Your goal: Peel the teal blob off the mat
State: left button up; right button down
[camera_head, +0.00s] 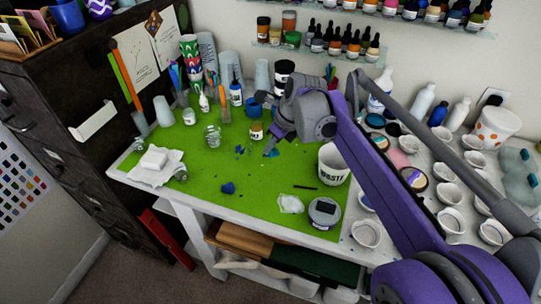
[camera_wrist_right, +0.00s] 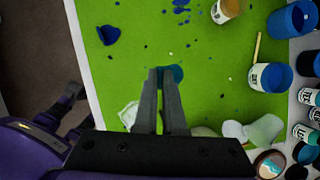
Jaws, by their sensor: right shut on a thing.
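The teal blob (camera_head: 272,154) is a small patch over the green mat (camera_head: 200,210) in the head view. My right gripper (camera_head: 271,149) reaches it from above. In the right wrist view the fingers of my right gripper (camera_wrist_right: 164,72) are close together, with the teal blob (camera_wrist_right: 177,73) showing at their tips, partly hidden by them. The right gripper is shut on it. I cannot tell whether the blob still touches the mat (camera_wrist_right: 215,50).
A dark blue blob (camera_head: 228,187) and blue specks (camera_head: 240,150) lie on the mat. A small jar (camera_head: 256,131) stands close behind.

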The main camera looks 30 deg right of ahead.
aim_at(275, 151)
jog(key=shift+d+r, duration=0.1)
jog(key=shift+r, duration=0.5)
pick_arm(q)
jog(key=shift+w+r+p, duration=0.2)
jog(key=shift+r+p, duration=0.3)
jog(key=shift+r, duration=0.2)
jog(key=shift+w+r+p, duration=0.25)
jog(key=shift+r+p, duration=0.3)
jog(key=shift+r, duration=0.1)
jog(key=shift+w+r+p, duration=0.2)
jog(key=shift+r+p, duration=0.3)
jog(key=shift+r, duration=0.2)
pick_arm(e)
jog(key=shift+w+d+r, duration=0.15)
jog(key=shift+d+r, duration=0.1)
jog(key=shift+r, duration=0.45)
jog(key=shift+w+d+r, duration=0.15)
jog(key=shift+d+r, duration=0.15)
jog(key=shift+r, duration=0.45)
jog(key=shift+w+d+r, duration=0.15)
jog(key=shift+d+r, duration=0.1)
jog(key=shift+r, duration=0.45)
